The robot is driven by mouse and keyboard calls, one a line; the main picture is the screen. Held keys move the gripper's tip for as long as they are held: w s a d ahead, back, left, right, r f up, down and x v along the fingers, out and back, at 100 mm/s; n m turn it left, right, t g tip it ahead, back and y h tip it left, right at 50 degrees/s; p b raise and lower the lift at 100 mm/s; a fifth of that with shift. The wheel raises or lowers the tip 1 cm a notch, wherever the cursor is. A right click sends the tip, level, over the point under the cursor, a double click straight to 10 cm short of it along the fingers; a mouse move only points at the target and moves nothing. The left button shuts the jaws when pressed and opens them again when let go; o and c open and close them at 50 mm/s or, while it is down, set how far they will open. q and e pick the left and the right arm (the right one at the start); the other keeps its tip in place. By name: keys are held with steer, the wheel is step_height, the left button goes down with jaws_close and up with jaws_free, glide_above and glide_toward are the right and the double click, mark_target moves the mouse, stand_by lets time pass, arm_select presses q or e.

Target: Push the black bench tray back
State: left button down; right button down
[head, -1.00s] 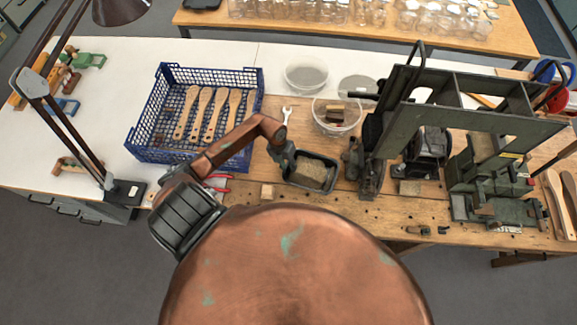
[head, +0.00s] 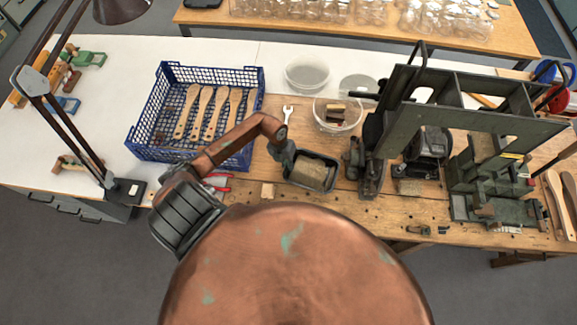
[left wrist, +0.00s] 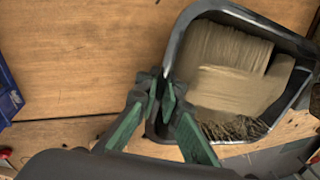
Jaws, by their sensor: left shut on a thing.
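The black bench tray (head: 333,162) lies on the wooden bench in the head view, left of the green machine, with tan bristle bundles (head: 311,173) in it. My left gripper (head: 284,157) is at the tray's left wall. In the left wrist view the green-padded fingers (left wrist: 170,108) are shut on the near left rim of the tray (left wrist: 187,30), one finger on each side of the wall. The bristles (left wrist: 225,65) lie flat inside, with a ragged end at the bottom. My right gripper is out of view.
A blue crate (head: 187,69) with several wooden brush handles stands at the left. The green machine (head: 450,120) stands to the right. A small wooden block (head: 268,190) lies in front.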

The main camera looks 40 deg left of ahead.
mark_target(296, 168)
arm_select(q)
steer(key=shift+w+d+r, duration=0.2)
steer(key=shift+w+d, duration=0.7)
steer(key=shift+w, duration=0.2)
steer(key=c, duration=1.9)
jaws_free()
steer(key=shift+w+d, duration=0.1)
steer(key=shift+d, duration=0.05)
steer(key=shift+c, duration=0.2)
steer(key=shift+o, duration=0.6)
steer(key=shift+a, duration=0.25)
steer(key=shift+s, duration=0.2)
steer(key=shift+a+r, duration=0.25)
steer(key=shift+r, duration=0.15)
steer(key=v, duration=1.1)
